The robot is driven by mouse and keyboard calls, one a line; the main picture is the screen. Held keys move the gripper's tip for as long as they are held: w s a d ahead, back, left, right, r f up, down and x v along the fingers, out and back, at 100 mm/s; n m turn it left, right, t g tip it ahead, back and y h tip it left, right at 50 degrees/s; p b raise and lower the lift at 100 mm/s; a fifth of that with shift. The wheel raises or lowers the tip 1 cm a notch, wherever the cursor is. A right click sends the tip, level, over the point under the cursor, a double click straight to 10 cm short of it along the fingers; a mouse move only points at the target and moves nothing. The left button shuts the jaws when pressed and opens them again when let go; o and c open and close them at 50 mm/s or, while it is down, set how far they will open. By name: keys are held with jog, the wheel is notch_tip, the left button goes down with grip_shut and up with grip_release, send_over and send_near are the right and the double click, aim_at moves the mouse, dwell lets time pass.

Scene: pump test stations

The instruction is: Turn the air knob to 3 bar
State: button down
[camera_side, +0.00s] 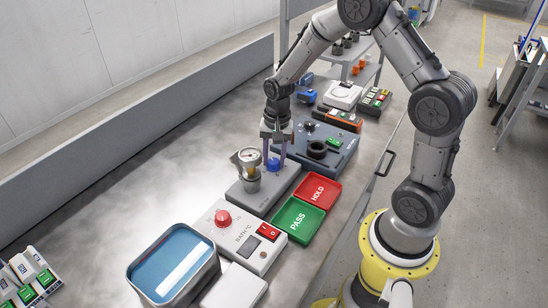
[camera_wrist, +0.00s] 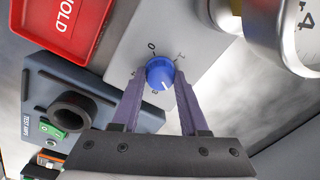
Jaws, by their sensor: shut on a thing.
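The blue air knob (camera_wrist: 160,73) sits on a light grey panel with printed scale digits around it, a 0 among them. Its white pointer mark faces the lower right in the wrist view. My gripper (camera_wrist: 157,82) has its purple fingers on either side of the knob and is shut on it. In the side view the knob (camera_side: 273,165) shows between the fingertips on a grey box (camera_side: 264,190). A round pressure gauge (camera_side: 249,156) stands beside it. Its dial (camera_wrist: 306,25) is cut off in the wrist view; the needle cannot be read.
The red HOLD tray (camera_side: 319,191) and green PASS tray (camera_side: 298,220) lie to the right of the box. A bath control box (camera_side: 240,236) and a water bath (camera_side: 173,265) are in front. A dark blue tester (camera_side: 320,145) is behind.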

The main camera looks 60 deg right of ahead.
aim_at(276, 162)
jog(key=m, duration=0.4)
jog(key=shift+m, duration=2.2)
jog(key=shift+c, duration=2.2)
grip_release()
notch_tip(276, 162, up, 14)
jog(key=shift+s, duration=0.4)
jog(key=shift+a, duration=0.1)
